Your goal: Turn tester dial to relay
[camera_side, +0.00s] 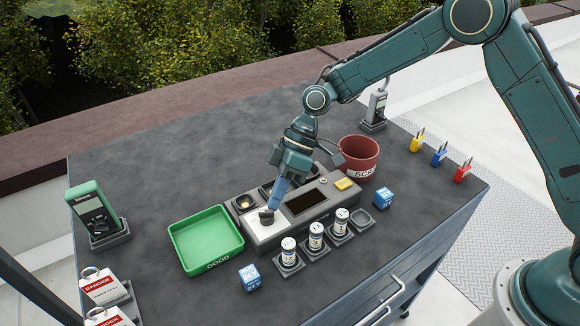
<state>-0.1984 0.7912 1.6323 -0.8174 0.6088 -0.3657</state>
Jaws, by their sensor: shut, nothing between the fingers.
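The tester (288,215) is a grey box with a dark screen in the middle of the table. Its dark dial (266,218) sits at the tester's left front. My gripper (271,207) is shut and empty, pointing down with its fingertips at the dial. Whether the fingertips touch the dial is too small to tell. The dial's markings cannot be read.
A green GOOD tray (239,250) lies left of the tester, and a red scrap bin (375,160) stands behind right. Several white cylinders (315,236) stand in holders in front. Blue boxes (250,277), padlocks (438,154) and a green meter (92,212) are farther out. The left rear table is clear.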

